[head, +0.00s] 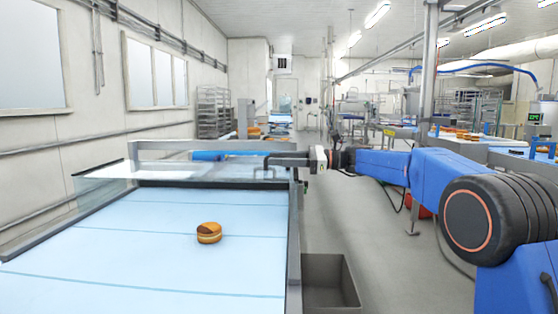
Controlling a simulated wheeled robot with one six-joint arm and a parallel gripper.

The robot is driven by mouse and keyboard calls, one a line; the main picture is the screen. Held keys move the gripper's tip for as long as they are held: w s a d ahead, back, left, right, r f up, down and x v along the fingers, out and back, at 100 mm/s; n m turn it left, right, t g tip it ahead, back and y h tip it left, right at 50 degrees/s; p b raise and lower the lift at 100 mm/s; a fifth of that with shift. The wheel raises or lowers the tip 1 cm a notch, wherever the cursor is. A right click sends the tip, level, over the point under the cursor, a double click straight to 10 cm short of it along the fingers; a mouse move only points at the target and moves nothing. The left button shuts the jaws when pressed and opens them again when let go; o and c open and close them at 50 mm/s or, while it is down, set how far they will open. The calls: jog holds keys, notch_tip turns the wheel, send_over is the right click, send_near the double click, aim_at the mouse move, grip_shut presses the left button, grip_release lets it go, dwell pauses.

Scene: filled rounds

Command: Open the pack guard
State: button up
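The pack guard (120,172) looks like a clear panel at the far end of the light blue conveyor, lying flat or nearly so behind a dark edge. A grey frame bar (160,146) stands behind it, with a blue bar (208,155) running across in front of that. My arm reaches in from the right, and my gripper (268,163) is at the right end of the guard, by the end of the blue bar. Its fingers are small and dark here; I cannot tell whether they touch the guard or hold anything.
A filled round (209,233) sits on the conveyor belt (130,265), with clear belt around it. A grey open bin (330,282) stands right of the conveyor's side rail (294,240). Open floor lies beyond the bin. Another line with rounds (465,135) is at the right.

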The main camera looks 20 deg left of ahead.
jog(key=v, duration=1.7)
jog(key=shift+d, duration=0.15)
jog(key=shift+w, duration=0.1)
jog(key=s+d+f+n+t+h, duration=0.3)
jog(key=s+d+f+h, duration=0.3)
jog(key=s+d+f, duration=0.4)
jog(key=s+d+f+n+t+h, duration=0.3)
jog(key=s+d+f+n+h, duration=0.2)
jog(key=s+d+f, duration=0.5)
jog(key=s+d+f+n+t+h, duration=0.2)
jog(key=s+d+f+n+h, duration=0.3)
jog(key=s, duration=2.3)
jog(key=d+f, duration=0.3)
jog(key=d, duration=0.3)
jog(key=d+f+h, duration=0.1)
jog(key=d+f, duration=0.2)
jog(key=d, duration=0.3)
jog(key=shift+s+d+t+h, duration=0.15)
jog(key=shift+s+t+h, duration=0.15)
jog(key=shift+t, duration=0.1)
